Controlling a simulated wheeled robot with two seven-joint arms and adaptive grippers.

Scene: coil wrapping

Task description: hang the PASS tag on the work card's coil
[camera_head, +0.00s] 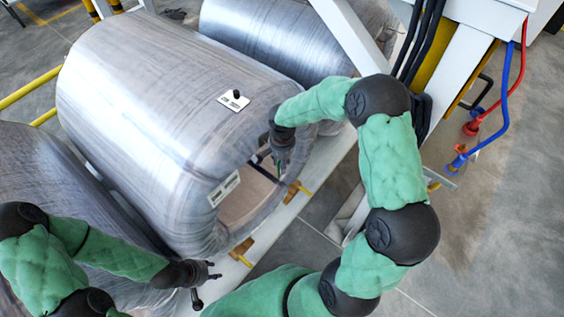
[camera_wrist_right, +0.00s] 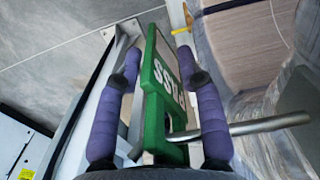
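A green-edged tag (camera_wrist_right: 150,85) with large white letters, "SS" readable, stands between the fingers of my right gripper (camera_wrist_right: 158,65) in the right wrist view. The purple fingers are spread, with gaps beside the tag. A grey metal rod (camera_wrist_right: 255,125) crosses the tag's lower end; I cannot tell whether it passes through it. In the head view my right gripper (camera_head: 281,158) points down beside the near end of the large wrapped coil (camera_head: 150,100). A white card (camera_head: 234,100) with a black knob lies on that coil. My left gripper (camera_head: 206,276) is open and empty, low in the view.
A white label (camera_head: 223,188) is at the coil's near end. Another wrapped coil (camera_head: 270,40) lies behind and one (camera_head: 35,180) at the left. A white machine frame (camera_head: 455,65) with red and blue hoses (camera_head: 505,90) stands at the right. Grey floor (camera_head: 500,240) is clear at lower right.

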